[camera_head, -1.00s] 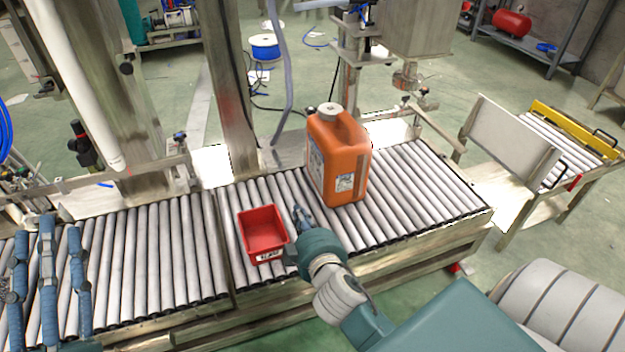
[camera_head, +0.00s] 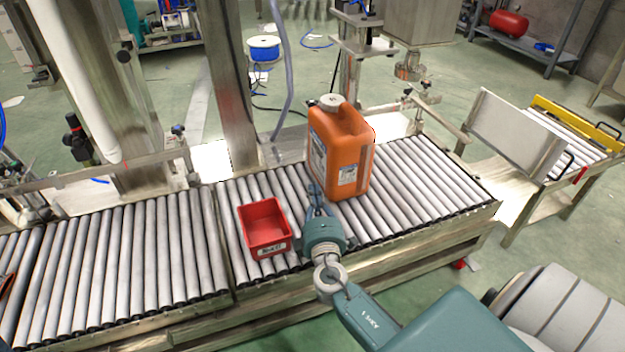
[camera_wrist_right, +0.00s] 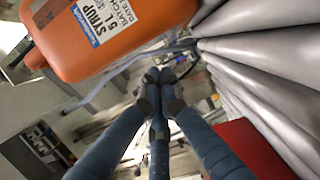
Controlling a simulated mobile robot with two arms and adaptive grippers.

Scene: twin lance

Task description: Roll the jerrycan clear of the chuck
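The orange jerrycan (camera_head: 338,155) with a pale cap stands upright on the roller conveyor (camera_head: 430,185). Its labelled side fills the upper left of the right wrist view (camera_wrist_right: 115,45). The metal chuck (camera_head: 408,68) hangs behind and to the right of the jerrycan in the head view, apart from its cap. My right gripper (camera_head: 316,200) is low beside the jerrycan's near left side. In the right wrist view its blue fingers (camera_wrist_right: 163,78) converge with tips together and nothing between them. Whether they touch the jerrycan cannot be told. My left gripper is out of view.
A red bin (camera_head: 265,228) sits on the rollers left of my right gripper. A metal post (camera_head: 228,90) and guide rails stand behind the conveyor. The rollers right of the jerrycan are clear, up to the conveyor's end.

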